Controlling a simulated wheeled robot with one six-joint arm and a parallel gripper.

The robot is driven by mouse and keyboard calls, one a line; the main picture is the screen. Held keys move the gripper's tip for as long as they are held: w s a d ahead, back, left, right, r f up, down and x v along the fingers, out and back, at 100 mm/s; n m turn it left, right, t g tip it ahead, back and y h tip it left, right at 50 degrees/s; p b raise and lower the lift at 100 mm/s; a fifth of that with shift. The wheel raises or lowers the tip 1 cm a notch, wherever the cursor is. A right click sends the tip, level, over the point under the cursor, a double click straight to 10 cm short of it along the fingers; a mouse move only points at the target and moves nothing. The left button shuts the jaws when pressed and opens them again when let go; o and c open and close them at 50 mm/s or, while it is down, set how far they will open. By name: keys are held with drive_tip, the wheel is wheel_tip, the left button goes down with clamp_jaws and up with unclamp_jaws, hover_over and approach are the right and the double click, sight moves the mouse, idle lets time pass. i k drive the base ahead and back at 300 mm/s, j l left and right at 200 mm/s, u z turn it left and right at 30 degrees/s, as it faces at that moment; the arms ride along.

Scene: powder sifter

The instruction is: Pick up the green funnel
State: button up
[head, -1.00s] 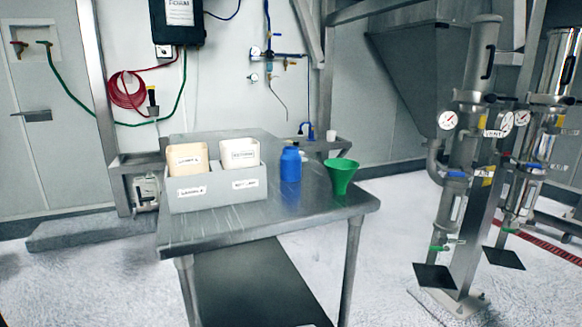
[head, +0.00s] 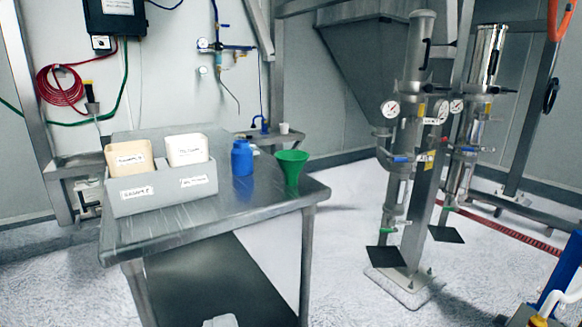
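The green funnel (head: 291,169) stands wide end up near the right edge of the steel table (head: 245,206). It is just right of a blue bottle (head: 242,158), with a small gap between them. The funnel is in full view and nothing touches it. My gripper does not show in the head view.
A grey bin (head: 160,189) with two labelled containers stands on the table's left part. Steel pipes with gauges (head: 400,170) rise from the floor on the right. A blue and white object (head: 560,285) is at the lower right edge. Open floor lies between table and pipes.

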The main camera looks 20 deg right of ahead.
sight(292, 162)
drive_tip(key=i+j+z, duration=0.35)
drive_tip(key=i+z, duration=0.15)
drive_tip(key=i, duration=0.2)
drive_tip(key=i+j+z, duration=0.5)
drive_tip(key=i+j, duration=0.1)
drive_tip(key=i, duration=0.05)
